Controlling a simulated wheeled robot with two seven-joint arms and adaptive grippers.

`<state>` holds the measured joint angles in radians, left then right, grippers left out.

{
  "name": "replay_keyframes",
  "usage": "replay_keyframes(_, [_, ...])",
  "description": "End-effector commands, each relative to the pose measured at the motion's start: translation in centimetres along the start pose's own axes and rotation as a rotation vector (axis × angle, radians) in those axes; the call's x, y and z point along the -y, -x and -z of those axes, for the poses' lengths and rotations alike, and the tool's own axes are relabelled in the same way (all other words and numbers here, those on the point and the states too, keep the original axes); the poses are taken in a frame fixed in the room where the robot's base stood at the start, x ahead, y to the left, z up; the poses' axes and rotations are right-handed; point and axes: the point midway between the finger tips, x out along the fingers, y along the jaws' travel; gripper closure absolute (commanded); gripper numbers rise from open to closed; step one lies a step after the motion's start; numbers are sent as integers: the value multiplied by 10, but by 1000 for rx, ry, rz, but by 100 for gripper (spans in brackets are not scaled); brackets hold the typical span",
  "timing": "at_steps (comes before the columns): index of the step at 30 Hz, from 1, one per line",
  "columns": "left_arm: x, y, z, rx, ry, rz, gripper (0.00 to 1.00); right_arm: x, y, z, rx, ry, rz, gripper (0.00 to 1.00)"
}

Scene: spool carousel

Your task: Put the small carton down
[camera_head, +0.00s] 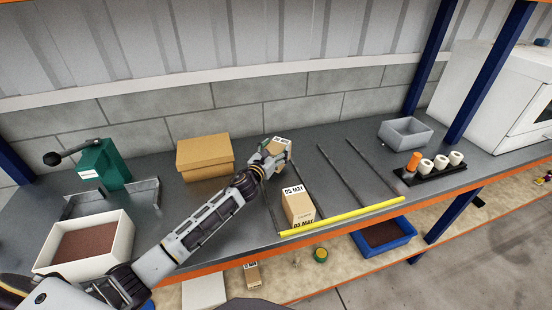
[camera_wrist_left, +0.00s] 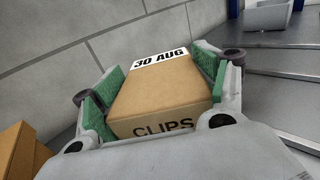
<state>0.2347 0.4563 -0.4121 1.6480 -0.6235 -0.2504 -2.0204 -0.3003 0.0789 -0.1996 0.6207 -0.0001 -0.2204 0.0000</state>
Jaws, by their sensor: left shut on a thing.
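My left gripper (camera_head: 271,157) reaches over the grey bench from the left and is shut on a small carton (camera_head: 280,148). In the left wrist view the carton (camera_wrist_left: 163,90) sits between the green pads of the gripper (camera_wrist_left: 155,92). It carries a white label "30 AUG" and the word "CLIPS". I cannot tell whether its base touches the bench. Another carton, labelled "05 MAY" (camera_head: 298,207), stands nearer the front, between dark divider rails and behind the yellow front strip (camera_head: 345,217). My right gripper is not in view.
A larger cardboard box (camera_head: 205,155) stands left of my gripper. Lanes between the rails (camera_head: 372,165) to the right are empty. A grey bin (camera_head: 405,133) and a black rack of rolls (camera_head: 436,172) stand farther right. A white tray (camera_head: 127,228) and green press (camera_head: 103,163) are left.

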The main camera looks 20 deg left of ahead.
Motion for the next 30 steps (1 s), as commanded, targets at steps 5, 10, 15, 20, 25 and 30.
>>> replay_keyframes(5, [0,0,6,2,2,1,67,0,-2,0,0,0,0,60])
replay_keyframes(10, [0,0,21,1,3,0,67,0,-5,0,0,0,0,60])
replay_keyframes(15, [0,0,34,2,3,0,67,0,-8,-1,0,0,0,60])
replay_keyframes(20, [0,0,40,1,1,1,67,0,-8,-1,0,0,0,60])
replay_keyframes(25, [0,0,40,2,0,1,67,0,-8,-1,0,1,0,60])
replay_keyframes(30, [0,0,41,2,0,1,67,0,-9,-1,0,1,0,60])
